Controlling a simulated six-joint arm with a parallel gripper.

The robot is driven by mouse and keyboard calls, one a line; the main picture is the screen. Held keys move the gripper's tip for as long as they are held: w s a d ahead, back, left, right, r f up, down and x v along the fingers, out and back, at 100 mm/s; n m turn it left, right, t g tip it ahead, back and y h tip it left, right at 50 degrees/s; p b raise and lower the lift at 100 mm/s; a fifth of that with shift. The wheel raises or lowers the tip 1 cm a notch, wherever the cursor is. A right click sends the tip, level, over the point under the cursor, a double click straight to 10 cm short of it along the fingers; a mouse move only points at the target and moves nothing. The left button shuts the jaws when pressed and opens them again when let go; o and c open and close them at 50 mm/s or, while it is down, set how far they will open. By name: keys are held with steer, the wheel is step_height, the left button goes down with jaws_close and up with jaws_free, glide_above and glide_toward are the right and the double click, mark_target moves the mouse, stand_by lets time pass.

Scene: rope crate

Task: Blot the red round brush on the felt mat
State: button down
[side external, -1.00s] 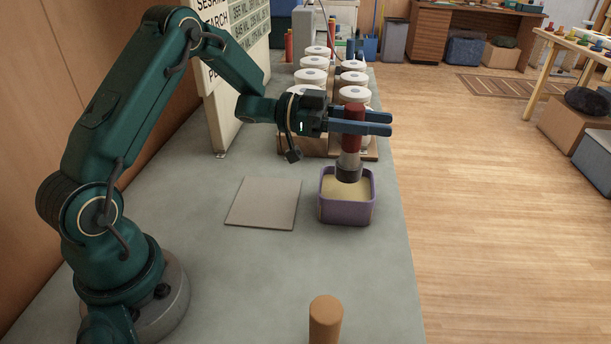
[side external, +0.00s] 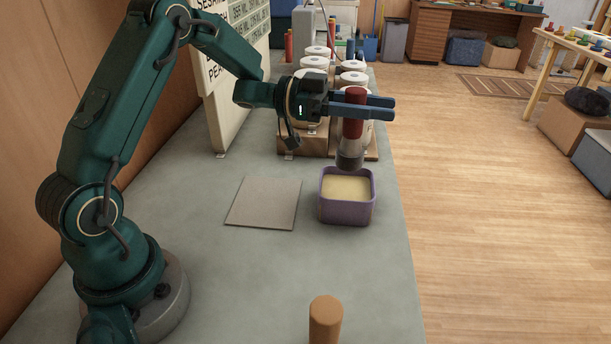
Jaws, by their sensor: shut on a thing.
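The red round brush (side external: 353,128) has a red handle, a pale ferrule and a dark round head that points down. My gripper (side external: 378,106) is shut on its red handle and holds it upright. The brush head hangs just above the far rim of a purple tub (side external: 346,211), clear of the pale yellow contents. The felt mat (side external: 264,203) is a flat grey square on the bench to the left of the tub, with nothing on it.
Several white-lidded jars (side external: 315,62) stand in wooden racks behind the brush. A lettered board (side external: 222,110) stands at the back left. An orange-brown cylinder (side external: 325,318) stands at the front. The grey bench (side external: 250,275) between is clear; its right edge drops to the floor.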

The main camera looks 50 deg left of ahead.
steer(key=s+d+f+v, duration=0.1)
steer(key=f+v, duration=0.1)
steer(key=v, duration=1.4)
steer(key=shift+s+d+f+m+g+h, duration=0.2)
steer(key=shift+s+m+g+h, duration=0.1)
steer(key=shift+s+g, duration=0.1)
step_height(320, 180, down, 7)
steer(key=shift+f, duration=0.45)
stand_by(1.5)
step_height(320, 180, up, 7)
stand_by(0.9)
